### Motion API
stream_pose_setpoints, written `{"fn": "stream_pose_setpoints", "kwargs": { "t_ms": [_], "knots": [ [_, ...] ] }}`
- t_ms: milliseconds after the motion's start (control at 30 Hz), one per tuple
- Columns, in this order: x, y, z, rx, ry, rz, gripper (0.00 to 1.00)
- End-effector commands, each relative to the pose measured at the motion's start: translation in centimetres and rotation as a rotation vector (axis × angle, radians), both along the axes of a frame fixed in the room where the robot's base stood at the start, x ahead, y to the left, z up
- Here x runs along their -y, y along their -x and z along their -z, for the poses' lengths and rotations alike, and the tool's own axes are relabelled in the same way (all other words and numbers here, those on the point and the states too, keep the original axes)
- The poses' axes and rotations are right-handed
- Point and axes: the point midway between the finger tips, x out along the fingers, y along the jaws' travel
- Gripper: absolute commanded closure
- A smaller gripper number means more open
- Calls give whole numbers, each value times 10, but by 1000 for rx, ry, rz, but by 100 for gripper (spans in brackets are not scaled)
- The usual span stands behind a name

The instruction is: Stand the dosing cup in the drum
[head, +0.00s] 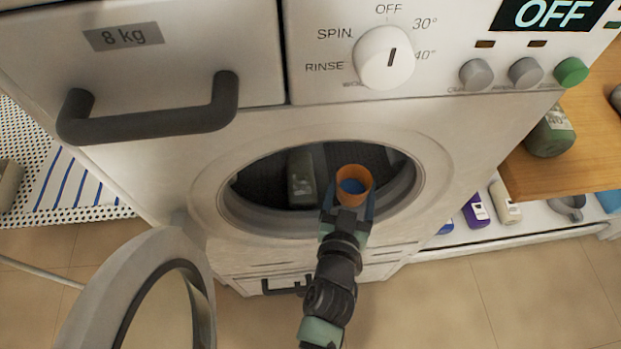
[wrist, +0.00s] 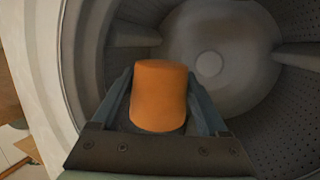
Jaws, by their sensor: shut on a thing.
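The cup's lower part is hidden by my gripper in the head view.
The washer door (head: 95,290) hangs open at lower left. The grey door ring (head: 232,208) surrounds the opening. A lifter rib (head: 301,178) runs inside the drum. A wooden counter (head: 560,180) and a shelf with bottles (head: 476,211) stand at right.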

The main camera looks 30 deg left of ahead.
Motion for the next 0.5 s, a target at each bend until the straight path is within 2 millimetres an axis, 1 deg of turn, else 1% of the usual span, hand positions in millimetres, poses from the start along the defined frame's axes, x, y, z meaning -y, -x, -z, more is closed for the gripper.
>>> {"fn": "stream_pose_setpoints", "kwargs": {
  "t_ms": [33,100,300,500],
  "knots": [
    [-8,-8,13,7,-1,-22,80],
    [-18,-17,16,7,-1,-52,80],
    [-46,-37,23,7,-2,-135,80],
    [-64,-48,25,4,-2,-196,80]
  ]
}}
